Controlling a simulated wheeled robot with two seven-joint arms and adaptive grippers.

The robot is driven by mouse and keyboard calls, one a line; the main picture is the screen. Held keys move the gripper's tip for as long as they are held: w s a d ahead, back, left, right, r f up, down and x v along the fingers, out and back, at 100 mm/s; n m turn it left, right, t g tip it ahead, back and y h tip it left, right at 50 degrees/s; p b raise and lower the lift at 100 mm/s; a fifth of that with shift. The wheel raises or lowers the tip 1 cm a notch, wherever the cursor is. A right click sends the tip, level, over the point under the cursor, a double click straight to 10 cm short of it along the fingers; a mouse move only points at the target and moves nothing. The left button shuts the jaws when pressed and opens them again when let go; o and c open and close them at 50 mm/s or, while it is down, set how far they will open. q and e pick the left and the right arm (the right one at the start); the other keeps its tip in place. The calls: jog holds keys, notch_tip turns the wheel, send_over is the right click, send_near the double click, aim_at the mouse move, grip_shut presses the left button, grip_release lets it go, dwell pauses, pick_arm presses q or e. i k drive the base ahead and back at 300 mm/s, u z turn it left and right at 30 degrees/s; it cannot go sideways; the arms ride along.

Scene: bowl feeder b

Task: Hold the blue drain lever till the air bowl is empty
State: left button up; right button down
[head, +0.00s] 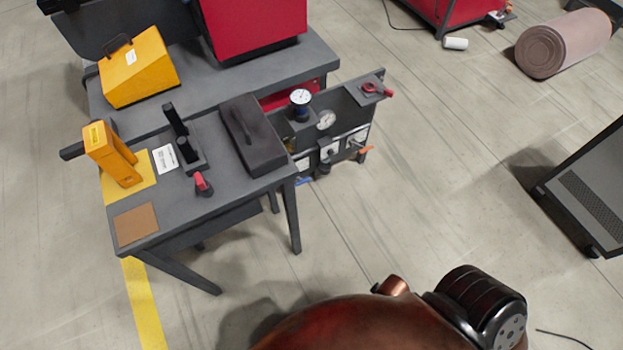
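A small blue lever (303,181) shows low on the grey panel stand (345,103), near the right front leg of the table. It is tiny here, and I cannot tell its exact position. A dark fitting (325,165) hangs on the panel beside it; it may be the air bowl, but I cannot see whether anything is in it. Neither my left nor my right gripper is in view.
Round gauges (300,97), a red lever (371,88) and an orange lever (364,150) sit on the stand. The grey table (225,200) left of it carries a dark case (252,134) and yellow devices (112,154).

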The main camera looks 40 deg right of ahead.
aim_at(301, 181)
jog(key=z, duration=1)
jog(key=i, duration=0.35)
jog(key=u, duration=0.6)
